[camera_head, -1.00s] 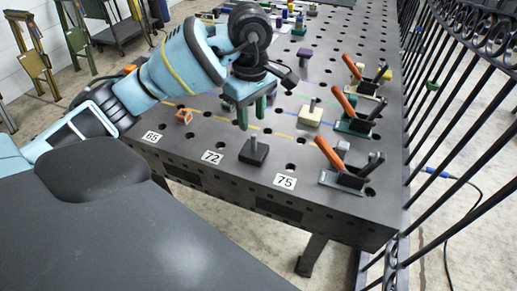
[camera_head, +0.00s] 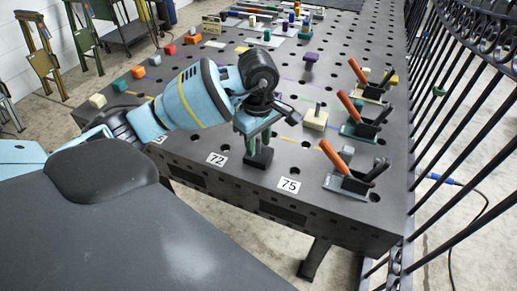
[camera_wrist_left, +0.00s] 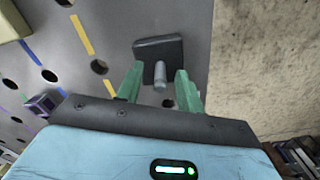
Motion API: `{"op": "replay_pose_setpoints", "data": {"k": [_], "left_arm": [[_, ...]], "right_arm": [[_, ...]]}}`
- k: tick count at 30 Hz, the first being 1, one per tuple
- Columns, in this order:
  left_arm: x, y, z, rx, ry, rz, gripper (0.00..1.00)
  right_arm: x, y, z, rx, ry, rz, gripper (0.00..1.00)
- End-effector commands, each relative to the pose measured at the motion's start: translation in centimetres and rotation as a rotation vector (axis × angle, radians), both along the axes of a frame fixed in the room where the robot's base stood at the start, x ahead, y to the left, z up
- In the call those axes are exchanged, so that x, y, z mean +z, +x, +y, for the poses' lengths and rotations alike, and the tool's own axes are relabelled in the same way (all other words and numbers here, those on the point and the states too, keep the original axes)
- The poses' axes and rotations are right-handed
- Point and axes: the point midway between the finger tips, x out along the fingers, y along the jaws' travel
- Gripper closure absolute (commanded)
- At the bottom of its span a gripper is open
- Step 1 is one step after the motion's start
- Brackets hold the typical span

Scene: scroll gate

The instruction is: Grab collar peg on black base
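The black base (camera_head: 259,161) sits on the dark perforated table near its front edge, between the 72 and 75 labels. In the left wrist view, the black base (camera_wrist_left: 150,47) carries an upright grey collar peg (camera_wrist_left: 160,76). My left gripper (camera_head: 258,146) points down over the base, and its green fingers hide the peg in the head view. In the left wrist view my left gripper (camera_wrist_left: 159,72) is open, with one finger on each side of the peg and visible gaps beside it. My right gripper is not in view.
A yellow base with a peg (camera_head: 315,118) and a purple piece (camera_head: 309,58) stand farther back. Clamps with orange handles (camera_head: 335,155) line the right side, beside black railings (camera_head: 480,130). Several coloured blocks (camera_head: 153,60) line the left edge.

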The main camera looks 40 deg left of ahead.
Motion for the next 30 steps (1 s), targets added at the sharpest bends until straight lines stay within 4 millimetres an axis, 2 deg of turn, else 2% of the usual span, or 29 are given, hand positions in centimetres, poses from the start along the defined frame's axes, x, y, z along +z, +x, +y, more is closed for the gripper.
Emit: {"op": "replay_pose_setpoints", "data": {"k": [3, 12, 30], "left_arm": [[0.03, 0.01, -0.01, 0.0, 0.0, 0.0, 0.63], [0.06, 0.01, 0.0, 0.0, 0.0, 0.0, 1.0], [0.09, 0.01, 0.0, 0.0, 0.0, 0.0, 1.0]], "right_arm": [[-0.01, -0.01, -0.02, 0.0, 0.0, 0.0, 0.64], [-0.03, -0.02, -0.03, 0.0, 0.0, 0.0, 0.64], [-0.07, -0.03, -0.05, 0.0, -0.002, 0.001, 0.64]]}}
